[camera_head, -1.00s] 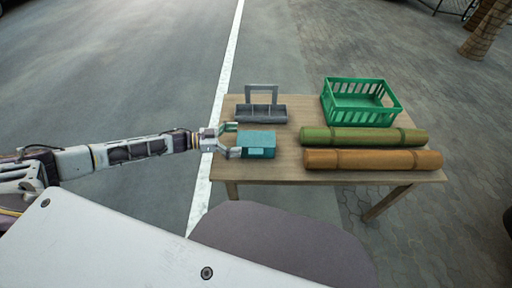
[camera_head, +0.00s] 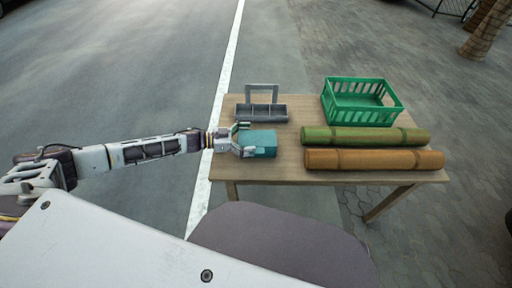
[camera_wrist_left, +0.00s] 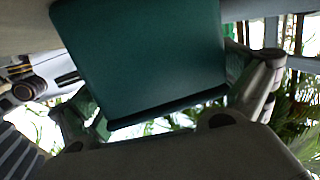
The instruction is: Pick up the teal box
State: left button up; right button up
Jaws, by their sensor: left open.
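The teal box (camera_head: 262,144) sits on the wooden table (camera_head: 285,173), near its left side. It fills much of the left wrist view (camera_wrist_left: 145,55), close in front of the gripper. My left gripper (camera_head: 243,140) comes in from the left and is open, with its fingers at the left end of the box. In the left wrist view the two fingers (camera_wrist_left: 165,105) stand on either side of the box. I cannot tell whether they touch it. My right gripper is not in view.
A grey handled caddy (camera_head: 262,112) stands just behind the box. A green crate (camera_head: 361,113) is at the back right. A green roll (camera_head: 365,138) and an orange roll (camera_head: 373,160) lie to the right of the box. The table's front left is clear.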

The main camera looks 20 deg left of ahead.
pick_arm(q)
jog(key=shift+f, duration=0.15)
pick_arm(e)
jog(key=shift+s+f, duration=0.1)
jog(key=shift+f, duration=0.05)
pick_arm(q)
jog(key=shift+s, duration=0.1)
jog(key=c, duration=1.1)
jog(key=shift+c, duration=0.2)
jog(key=shift+r, duration=0.3)
jog(key=shift+r+p, duration=0.35)
jog(key=shift+r, duration=0.4)
jog(key=c, duration=0.3)
notch_tip(320, 180, up, 6)
jog(key=shift+f+p, duration=0.1)
jog(key=shift+p, duration=0.75)
jog(key=shift+r, duration=1.2)
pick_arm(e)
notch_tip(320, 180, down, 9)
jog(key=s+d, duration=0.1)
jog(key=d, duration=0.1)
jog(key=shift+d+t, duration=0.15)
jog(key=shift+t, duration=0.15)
